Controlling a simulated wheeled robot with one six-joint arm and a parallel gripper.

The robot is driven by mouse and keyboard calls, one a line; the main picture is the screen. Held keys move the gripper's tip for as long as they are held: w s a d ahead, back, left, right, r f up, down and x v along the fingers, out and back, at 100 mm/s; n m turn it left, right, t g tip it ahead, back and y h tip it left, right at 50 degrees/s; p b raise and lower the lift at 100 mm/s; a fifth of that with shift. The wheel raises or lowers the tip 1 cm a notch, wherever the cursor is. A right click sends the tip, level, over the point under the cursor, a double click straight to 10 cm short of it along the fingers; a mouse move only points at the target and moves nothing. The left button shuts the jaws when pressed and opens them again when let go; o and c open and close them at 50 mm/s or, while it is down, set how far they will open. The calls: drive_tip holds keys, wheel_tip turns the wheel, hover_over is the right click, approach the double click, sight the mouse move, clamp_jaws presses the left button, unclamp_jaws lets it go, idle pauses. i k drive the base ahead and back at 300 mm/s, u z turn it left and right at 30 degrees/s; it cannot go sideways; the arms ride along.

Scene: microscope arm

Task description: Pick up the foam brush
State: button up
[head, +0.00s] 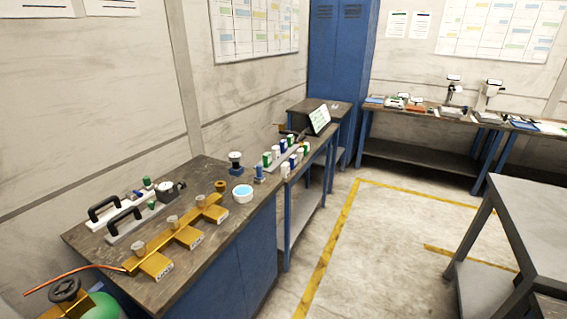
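I cannot make out a foam brush in the head view; the small items on the benches are too small to tell. My gripper is not in view.
A workbench (95,245) at left holds a gold manifold (180,235), handled fixtures (125,223) and a white dish (243,193). Beyond stand several small bottles (275,153) and a tilted panel (320,120). A back bench (425,115) holds instruments. A grey table (530,215) stands right; the middle floor is clear.

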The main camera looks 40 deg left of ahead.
sight(260, 178)
drive_tip(key=u, duration=0.2)
drive_tip(key=i, duration=1.95)
drive_tip(key=u, duration=1.2)
drive_tip(key=i, duration=0.95)
drive_tip(key=u, duration=1.5)
drive_tip(key=i, duration=0.5)
drive_tip(key=u, duration=0.35)
